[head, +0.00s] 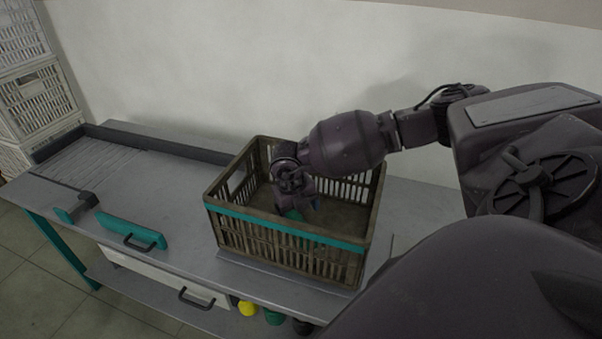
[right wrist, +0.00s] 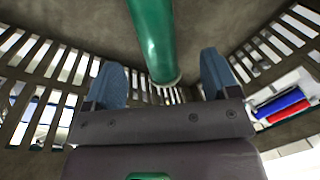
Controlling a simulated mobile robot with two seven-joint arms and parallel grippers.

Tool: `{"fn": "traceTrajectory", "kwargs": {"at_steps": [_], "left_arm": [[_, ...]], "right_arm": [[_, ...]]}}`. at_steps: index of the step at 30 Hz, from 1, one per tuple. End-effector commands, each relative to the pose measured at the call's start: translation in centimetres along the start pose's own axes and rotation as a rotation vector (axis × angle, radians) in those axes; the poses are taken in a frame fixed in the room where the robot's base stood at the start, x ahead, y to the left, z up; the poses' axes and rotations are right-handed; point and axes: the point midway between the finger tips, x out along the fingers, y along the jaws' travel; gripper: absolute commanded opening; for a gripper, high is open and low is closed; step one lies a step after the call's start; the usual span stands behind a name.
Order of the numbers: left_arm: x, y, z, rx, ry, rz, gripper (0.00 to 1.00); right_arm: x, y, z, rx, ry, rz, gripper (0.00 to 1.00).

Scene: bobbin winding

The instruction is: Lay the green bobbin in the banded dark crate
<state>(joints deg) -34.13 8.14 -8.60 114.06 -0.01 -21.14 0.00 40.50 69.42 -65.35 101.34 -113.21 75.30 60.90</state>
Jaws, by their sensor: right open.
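The dark crate (head: 290,241) with a teal band along its rim stands on the grey bench. My right gripper (head: 297,196) reaches down inside it. The green bobbin (right wrist: 152,38) is inside the crate, against its brown floor in the right wrist view. Its pale end lies between my two blue fingers (right wrist: 162,68), which are spread apart with a gap on each side of it. In the head view only a little of the bobbin (head: 293,214) shows below the gripper. My left gripper is not in view.
Slatted crate walls surround my right gripper closely. A teal block with a dark handle (head: 133,233) sits on the bench to the left. White crates (head: 38,100) are stacked at far left. Yellow (head: 246,308) and green (head: 273,317) round things show below the bench's front edge.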

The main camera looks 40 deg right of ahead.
Motion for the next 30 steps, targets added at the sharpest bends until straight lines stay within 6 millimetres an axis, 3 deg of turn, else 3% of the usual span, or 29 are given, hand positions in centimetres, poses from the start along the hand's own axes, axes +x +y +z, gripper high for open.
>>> {"fn": "traceTrajectory", "kwargs": {"at_steps": [3,9,30], "left_arm": [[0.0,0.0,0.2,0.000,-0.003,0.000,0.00],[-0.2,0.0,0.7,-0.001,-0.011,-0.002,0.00],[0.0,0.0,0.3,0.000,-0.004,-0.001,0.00]], "right_arm": [[-1.6,0.0,0.0,0.001,0.000,0.000,0.81],[-2.9,0.0,0.0,0.001,0.000,0.000,0.81],[-3.0,0.0,0.0,0.001,0.000,0.000,0.81]]}}
